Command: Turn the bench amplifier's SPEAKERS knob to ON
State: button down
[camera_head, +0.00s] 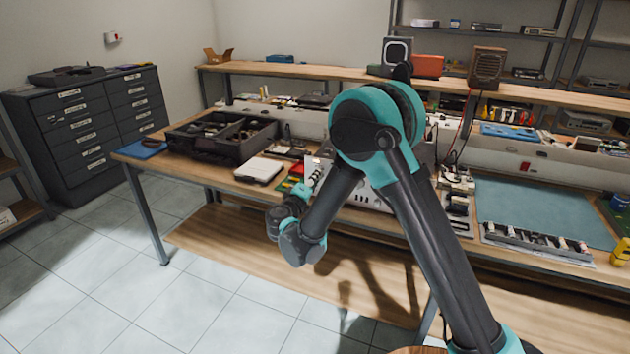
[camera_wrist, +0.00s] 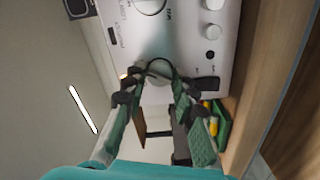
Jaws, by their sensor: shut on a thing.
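The bench amplifier (camera_head: 368,196) stands on the workbench, its silver front partly hidden behind my arm. In the wrist view its pale front panel (camera_wrist: 190,40) appears turned on its side, with several knobs and a dark switch. My gripper (camera_wrist: 158,70) is at the panel, its two dark fingertips on either side of a round knob (camera_wrist: 158,67) and shut on it. The fingers hide much of this knob, so its pointer and label cannot be read. In the head view my gripper (camera_head: 312,182) is small and partly hidden by my wrist.
A black divided tray (camera_head: 222,132) and a white-topped box (camera_head: 258,169) lie left of the amplifier. Green and yellow items (camera_wrist: 214,122) sit close beside my gripper. A blue-green mat (camera_head: 540,208) lies to the right. The floor in front is clear.

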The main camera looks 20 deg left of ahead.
jog(key=c, duration=1.2)
grip_release()
jog(key=s+a, duration=0.1)
jog(key=s, duration=1.1)
jog(key=w+d+m+g+h, duration=0.2)
jog(key=w+d+g+h, duration=0.1)
jog(key=d, duration=1.1)
jog(key=w+d+m+g+h, duration=0.2)
jog(key=w+d+g+h, duration=0.1)
jog(key=d, duration=1.1)
jog(key=s+d+f+m+g+y, duration=0.1)
jog(key=s+d+f+g, duration=0.1)
jog(key=d, duration=0.5)
jog(key=s+d+f+m+g, duration=0.2)
jog(key=d+g, duration=0.1)
jog(key=d, duration=0.4)
jog(key=s+d+f+m+g+y, duration=0.1)
jog(key=s+d+f+m+y, duration=0.1)
jog(key=s, duration=0.6)
jog(key=s+d+f+m+g+y, duration=0.1)
jog(key=s+d+f+m+y, duration=0.2)
jog(key=s, duration=0.5)
jog(key=shift+d+m+g+y, duration=0.25)
jog(key=shift+m+g+y, duration=0.2)
jog(key=shift+y, duration=0.35)
